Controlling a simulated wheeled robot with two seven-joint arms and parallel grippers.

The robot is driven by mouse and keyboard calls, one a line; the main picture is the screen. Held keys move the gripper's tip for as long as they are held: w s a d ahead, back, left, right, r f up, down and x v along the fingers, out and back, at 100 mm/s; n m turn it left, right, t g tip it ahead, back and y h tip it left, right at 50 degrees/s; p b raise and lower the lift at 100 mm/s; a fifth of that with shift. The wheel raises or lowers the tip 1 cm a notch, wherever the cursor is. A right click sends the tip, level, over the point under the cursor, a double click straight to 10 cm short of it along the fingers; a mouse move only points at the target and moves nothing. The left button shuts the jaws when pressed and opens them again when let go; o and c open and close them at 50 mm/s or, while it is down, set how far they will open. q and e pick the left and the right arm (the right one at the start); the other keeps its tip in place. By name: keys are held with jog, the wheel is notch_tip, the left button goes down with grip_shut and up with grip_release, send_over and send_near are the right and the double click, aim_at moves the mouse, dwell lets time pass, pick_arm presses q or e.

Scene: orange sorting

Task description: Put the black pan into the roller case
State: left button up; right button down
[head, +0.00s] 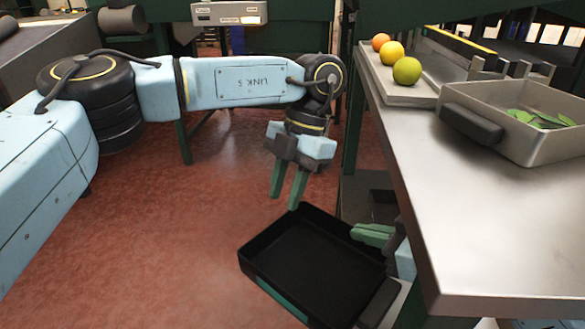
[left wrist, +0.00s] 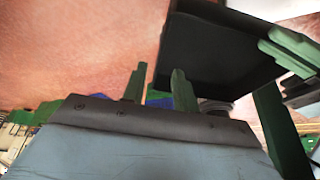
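The black pan (head: 300,250) is a deep rectangular tray, tilted in the head view, beside the table and above the red floor. It also shows in the left wrist view (left wrist: 210,50). My left gripper (head: 285,200) points down with its green fingers apart and empty, close to the pan's far left corner; its fingers show in the left wrist view (left wrist: 158,85). My right gripper (head: 355,233) has its green fingers close together at the pan's right rim and appears to hold it there. The exact contact is hidden. I cannot identify the roller case in these views.
A steel table (head: 480,230) stands at the right, its edge close to the pan and my right gripper. On it are a steel pan (head: 540,150) with green leaves and a board (head: 405,92) with three fruits. Open red floor (head: 190,240) lies left of the pan.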

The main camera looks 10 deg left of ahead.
aim_at(278, 220)
pick_arm(q)
jog(key=x, duration=0.7)
jog(key=shift+s+f, duration=0.1)
jog(key=shift+f, duration=0.15)
grip_shut()
pick_arm(e)
jog(key=c, duration=1.6)
grip_release()
jog(key=shift+o, duration=0.2)
jog(key=shift+d, duration=0.1)
pick_arm(q)
jog(key=shift+r, duration=0.1)
pick_arm(e)
jog(key=v, duration=0.8)
